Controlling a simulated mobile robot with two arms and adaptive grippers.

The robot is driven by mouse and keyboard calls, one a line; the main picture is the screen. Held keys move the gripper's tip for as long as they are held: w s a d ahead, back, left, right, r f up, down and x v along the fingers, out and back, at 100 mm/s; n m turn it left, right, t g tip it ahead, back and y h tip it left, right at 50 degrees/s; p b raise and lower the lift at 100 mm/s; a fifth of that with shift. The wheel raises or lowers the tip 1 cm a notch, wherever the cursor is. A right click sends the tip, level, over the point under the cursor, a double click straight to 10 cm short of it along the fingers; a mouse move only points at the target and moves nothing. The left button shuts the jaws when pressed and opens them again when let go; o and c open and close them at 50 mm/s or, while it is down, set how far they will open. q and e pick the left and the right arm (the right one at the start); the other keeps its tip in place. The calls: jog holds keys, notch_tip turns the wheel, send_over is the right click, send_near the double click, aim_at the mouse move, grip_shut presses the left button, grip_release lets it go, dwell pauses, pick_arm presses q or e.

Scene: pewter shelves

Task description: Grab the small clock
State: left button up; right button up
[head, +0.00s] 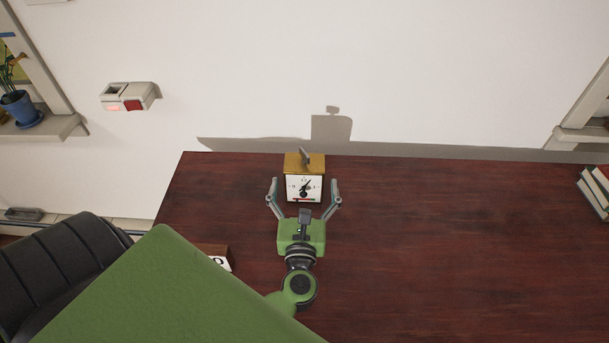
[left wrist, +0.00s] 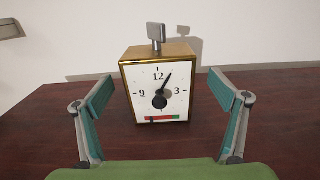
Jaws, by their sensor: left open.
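The small clock (head: 304,187) stands upright near the back edge of the dark red wooden table (head: 430,240). It has a gold case, a white face with black hands, and a grey key-shaped piece on top. My left gripper (head: 304,190) is open, with one finger on each side of the clock's lower front. In the left wrist view, the clock (left wrist: 158,88) sits centred between and beyond the open fingers of the left gripper (left wrist: 160,95), with a gap on both sides. My right gripper is not in view.
A small block-like object (head: 216,257) lies at the table's left, partly hidden by my green arm. Books (head: 595,190) stand at the far right. A black chair (head: 65,265) is at the left.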

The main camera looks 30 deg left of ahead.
pick_arm(q)
jog(key=x, duration=0.5)
jog(key=shift+w+a+f, duration=0.1)
jog(key=shift+f, duration=0.25)
jog(key=c, duration=1.9)
jog(key=shift+r, duration=0.15)
